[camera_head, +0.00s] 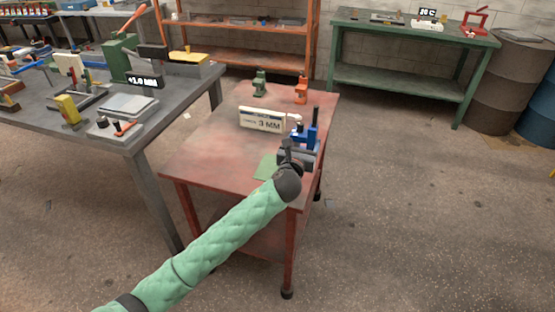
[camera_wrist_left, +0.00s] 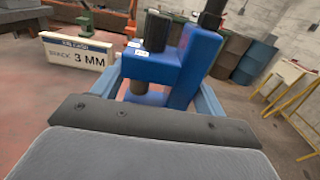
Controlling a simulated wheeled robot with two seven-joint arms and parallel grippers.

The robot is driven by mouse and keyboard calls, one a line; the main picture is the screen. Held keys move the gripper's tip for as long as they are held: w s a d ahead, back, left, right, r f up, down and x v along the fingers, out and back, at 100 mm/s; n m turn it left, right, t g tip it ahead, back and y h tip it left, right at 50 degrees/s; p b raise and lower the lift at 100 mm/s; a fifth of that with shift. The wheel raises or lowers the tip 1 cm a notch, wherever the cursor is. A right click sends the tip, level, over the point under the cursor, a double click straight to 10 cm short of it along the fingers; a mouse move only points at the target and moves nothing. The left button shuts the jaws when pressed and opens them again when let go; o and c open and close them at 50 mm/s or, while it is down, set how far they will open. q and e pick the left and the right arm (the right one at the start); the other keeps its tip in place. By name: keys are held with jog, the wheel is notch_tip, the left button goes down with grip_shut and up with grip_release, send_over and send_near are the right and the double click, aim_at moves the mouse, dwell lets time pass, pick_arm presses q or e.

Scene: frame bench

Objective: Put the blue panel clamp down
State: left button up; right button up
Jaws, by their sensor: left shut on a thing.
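The blue panel clamp (camera_head: 304,136) is upright at the right side of the red cart top (camera_head: 215,150). In the left wrist view the clamp (camera_wrist_left: 190,65) fills the upper middle, with a black top and small white labels. My left gripper (camera_head: 296,155) is shut on it, one finger on each side; the wrist view shows the fingers (camera_wrist_left: 155,98) around its lower part. I cannot tell whether its base touches the cart top. A flat green patch (camera_head: 265,168) lies at the cart's near edge, partly hidden by my arm. My right gripper is not in view.
A white sign reading "3 MM" (camera_head: 262,125) stands just left of the clamp. A green clamp (camera_head: 259,84) and an orange clamp (camera_head: 301,92) stand at the cart's far end. A cluttered grey bench (camera_head: 150,125) is on the left. The cart's left part is bare.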

pick_arm(q)
jog(key=w+a+f, duration=0.1)
jog(key=a, duration=0.1)
jog(key=w+a+f+p, duration=0.1)
jog(key=a+f, duration=0.1)
jog(key=a, duration=0.1)
jog(key=w+a+f, duration=0.1)
jog(key=a+f, duration=0.1)
jog(key=a, duration=0.1)
jog(key=shift+a+f+p, duration=0.15)
jog(key=shift+f+p, duration=0.05)
jog(key=shift+p, duration=0.1)
jog(key=shift+f+p, duration=0.3)
jog(key=shift+f, duration=1.75)
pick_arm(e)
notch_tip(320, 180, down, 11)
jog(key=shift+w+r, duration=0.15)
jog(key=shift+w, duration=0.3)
pick_arm(q)
jog(key=o, duration=1.2)
jog(key=shift+s+a+f, duration=0.1)
jog(key=shift+s+a, duration=0.05)
jog(key=shift+s, duration=0.05)
jog(key=b+v, duration=0.2)
jog(key=v, duration=0.9)
jog(key=shift+s, duration=0.25)
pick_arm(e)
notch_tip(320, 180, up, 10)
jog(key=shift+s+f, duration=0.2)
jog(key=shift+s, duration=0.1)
